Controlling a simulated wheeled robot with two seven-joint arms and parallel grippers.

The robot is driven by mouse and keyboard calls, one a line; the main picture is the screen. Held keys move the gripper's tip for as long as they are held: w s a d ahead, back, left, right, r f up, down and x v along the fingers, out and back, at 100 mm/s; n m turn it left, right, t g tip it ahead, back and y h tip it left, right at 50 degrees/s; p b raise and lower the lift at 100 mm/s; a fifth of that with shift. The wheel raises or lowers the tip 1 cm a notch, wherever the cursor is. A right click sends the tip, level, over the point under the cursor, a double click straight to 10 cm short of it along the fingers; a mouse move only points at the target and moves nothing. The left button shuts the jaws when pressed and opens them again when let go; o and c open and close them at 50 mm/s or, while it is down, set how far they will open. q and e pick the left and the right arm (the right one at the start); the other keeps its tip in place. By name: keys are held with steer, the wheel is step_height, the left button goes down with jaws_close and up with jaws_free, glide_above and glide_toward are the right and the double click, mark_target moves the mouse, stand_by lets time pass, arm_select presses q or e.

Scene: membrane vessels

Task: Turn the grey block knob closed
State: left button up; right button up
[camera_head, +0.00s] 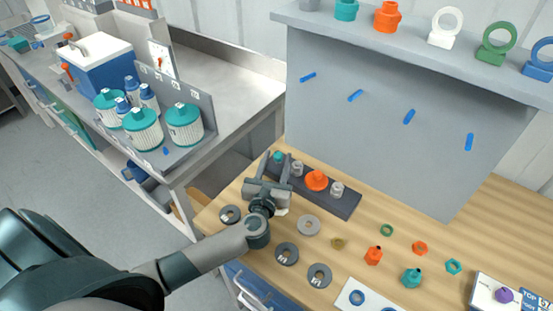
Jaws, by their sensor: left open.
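A dark grey block (345,206) lies on the wooden bench top, near the grey upright panel. It carries a row of fittings: a small teal one (278,155), a pale one (297,168), a larger orange one (316,180) and another pale one (337,188). Which of them is the block's knob, and how it is turned, I cannot tell. My left gripper (275,163) is open at the block's left end. Its fingers stand apart, and the teal fitting shows between them; contact is unclear. The gripper hides part of the block's left end. My right gripper is not in view.
Grey rings (308,225) lie in front of the block. Small orange (373,256) and teal (411,278) fittings lie to the right. The grey panel (380,120) rises behind. A side counter with a blue box (98,70) and teal-capped vessels (184,124) stands left.

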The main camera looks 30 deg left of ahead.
arm_select(q)
steer(key=shift+c, duration=0.7)
jaws_close()
steer(key=c, duration=0.9)
jaws_free()
